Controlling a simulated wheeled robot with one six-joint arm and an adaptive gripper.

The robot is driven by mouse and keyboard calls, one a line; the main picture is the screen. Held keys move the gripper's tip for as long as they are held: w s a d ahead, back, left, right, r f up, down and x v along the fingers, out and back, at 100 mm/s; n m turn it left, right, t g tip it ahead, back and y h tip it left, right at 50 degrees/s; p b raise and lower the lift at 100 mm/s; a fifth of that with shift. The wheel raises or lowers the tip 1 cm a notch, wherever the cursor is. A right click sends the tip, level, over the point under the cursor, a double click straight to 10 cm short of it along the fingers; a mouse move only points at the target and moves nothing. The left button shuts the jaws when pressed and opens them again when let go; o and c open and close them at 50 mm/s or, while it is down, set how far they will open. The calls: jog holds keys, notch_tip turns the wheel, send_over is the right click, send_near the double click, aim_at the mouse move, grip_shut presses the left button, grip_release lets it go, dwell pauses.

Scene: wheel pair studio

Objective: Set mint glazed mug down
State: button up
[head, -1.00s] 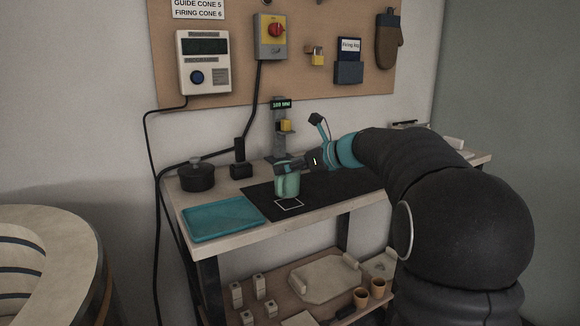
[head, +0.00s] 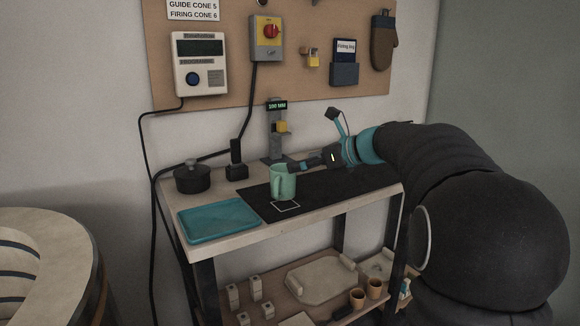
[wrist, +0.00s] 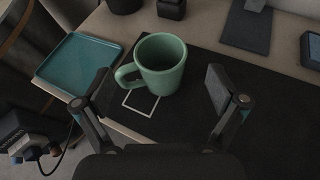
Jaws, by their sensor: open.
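The mint glazed mug (head: 284,183) stands upright on the black mat (head: 335,185), just behind a white square outline (head: 286,207). In the wrist view the mug (wrist: 162,66) shows its open rim, and its handle points left. The outline (wrist: 140,103) lies by the mug's near side, partly covered by it. My gripper (wrist: 152,88) is open, with one finger on each side in the wrist view and the mug beyond and between the tips. I see no finger touching it. In the head view my gripper (head: 300,166) is at the mug's right.
A teal tray (head: 218,220) lies left of the mat. A dark lidded pot (head: 192,178) and a small black box (head: 236,172) stand behind it. A height gauge (head: 276,140) stands behind the mug. The mat right of the mug is clear.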

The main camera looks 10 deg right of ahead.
jog(key=v, duration=0.6)
jog(key=s+a+f+n+g+h, duration=0.2)
jog(key=s+a+f+n, duration=0.25)
jog(key=s+n, duration=0.2)
jog(key=s+a+f+n+g+h, duration=0.1)
jog(key=s+a+f+n+h, duration=0.15)
jog(key=s+a+n, duration=0.4)
jog(key=s+d+f+n+h, duration=0.1)
jog(key=s+f+n+h, duration=0.1)
jog(key=s+f+n, duration=0.4)
jog(key=s+d+f+n+g+h, duration=0.1)
jog(key=s+f+n+h, duration=0.2)
jog(key=s+f+n, duration=0.4)
jog(key=s+n, duration=0.1)
jog(key=s, duration=0.6)
jog(key=shift+d+n, duration=0.3)
jog(key=shift+d, duration=0.05)
jog(key=shift+o, duration=0.4)
jog(key=shift+f, duration=0.15)
